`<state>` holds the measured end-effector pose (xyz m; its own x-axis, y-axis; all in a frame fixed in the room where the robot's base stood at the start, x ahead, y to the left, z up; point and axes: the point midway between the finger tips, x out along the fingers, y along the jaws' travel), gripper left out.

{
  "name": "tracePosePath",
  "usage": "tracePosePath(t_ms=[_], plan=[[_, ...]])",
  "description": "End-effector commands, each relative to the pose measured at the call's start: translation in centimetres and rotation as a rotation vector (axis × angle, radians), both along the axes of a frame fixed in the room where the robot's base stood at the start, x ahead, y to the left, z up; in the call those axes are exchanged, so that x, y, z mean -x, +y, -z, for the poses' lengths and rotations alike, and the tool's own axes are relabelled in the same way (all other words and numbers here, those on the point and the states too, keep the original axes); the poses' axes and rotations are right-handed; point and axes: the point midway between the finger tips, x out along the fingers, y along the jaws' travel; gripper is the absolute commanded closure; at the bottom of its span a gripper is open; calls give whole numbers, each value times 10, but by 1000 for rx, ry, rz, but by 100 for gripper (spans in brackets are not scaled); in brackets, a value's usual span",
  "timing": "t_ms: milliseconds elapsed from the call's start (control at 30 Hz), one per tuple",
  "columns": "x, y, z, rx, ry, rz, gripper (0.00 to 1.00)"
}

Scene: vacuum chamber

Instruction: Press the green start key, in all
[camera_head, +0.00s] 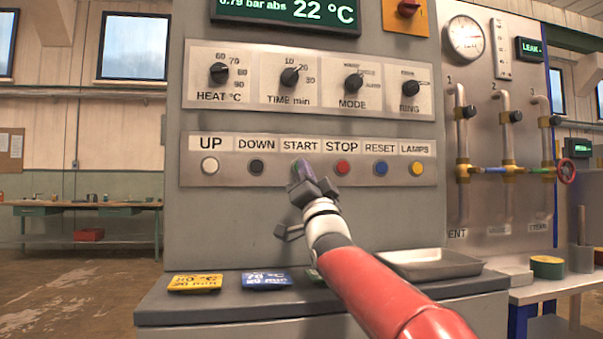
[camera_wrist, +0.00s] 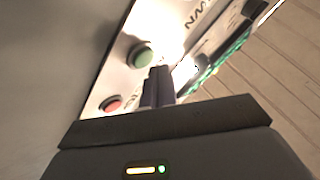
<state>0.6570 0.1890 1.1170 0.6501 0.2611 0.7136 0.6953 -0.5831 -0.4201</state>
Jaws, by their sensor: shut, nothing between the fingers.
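The green start key (camera_wrist: 142,56) stands out from the pale key strip in the wrist view. In the head view it sits under the START label (camera_head: 300,146) and is almost wholly hidden behind my gripper (camera_head: 301,172). My gripper is shut and empty, its fingers pointing at the panel. In the wrist view the shut fingertips (camera_wrist: 160,72) show close beside the green key, toward its lower right. I cannot tell whether they touch it or the panel.
The red STOP key (camera_head: 342,168) is just right of my gripper; the dark DOWN key (camera_head: 256,168) is to its left. Blue, yellow and white keys share the row. Dials sit above.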

Motion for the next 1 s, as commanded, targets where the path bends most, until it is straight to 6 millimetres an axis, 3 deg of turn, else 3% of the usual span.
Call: tracePosePath(t_ms=[300, 733, 1000], plan=[[2, -1, 0, -1, -1, 0, 100], [41, -12, 3, 0, -2, 1, 100], [48, -14, 0, 0, 0, 0, 100]])
